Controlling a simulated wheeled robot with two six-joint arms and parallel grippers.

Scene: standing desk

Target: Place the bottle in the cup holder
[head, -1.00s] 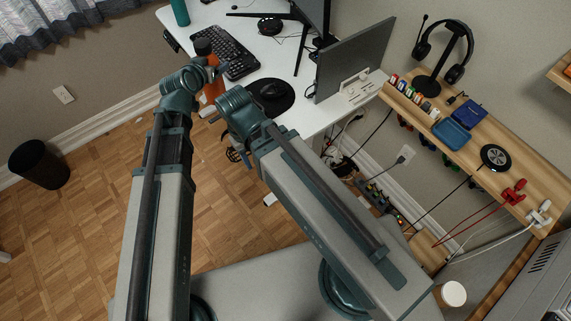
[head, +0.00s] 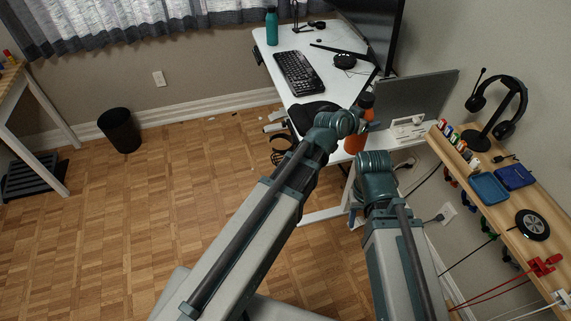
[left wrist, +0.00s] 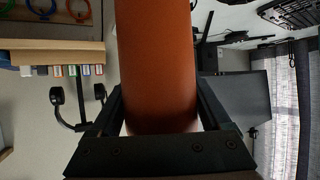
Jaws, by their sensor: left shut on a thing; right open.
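The orange bottle (head: 354,144) with a dark cap (head: 366,100) is in my left gripper (head: 352,125), held upright near the desk's right end. In the left wrist view the orange bottle body (left wrist: 157,65) stands between the two dark fingers, which close on its sides. My right gripper (head: 356,212) is open and empty, lower and below the desk edge. A black ring-shaped piece (head: 281,155), seemingly the cup holder, hangs below the desk's front edge, left of my left arm. It looks empty.
The white desk (head: 327,78) holds a keyboard (head: 297,72), a teal bottle (head: 272,27) and a dark mouse pad (head: 312,112). A wooden shelf (head: 480,200) with a headphone stand is at right. A black bin (head: 119,130) stands on the open wooden floor at left.

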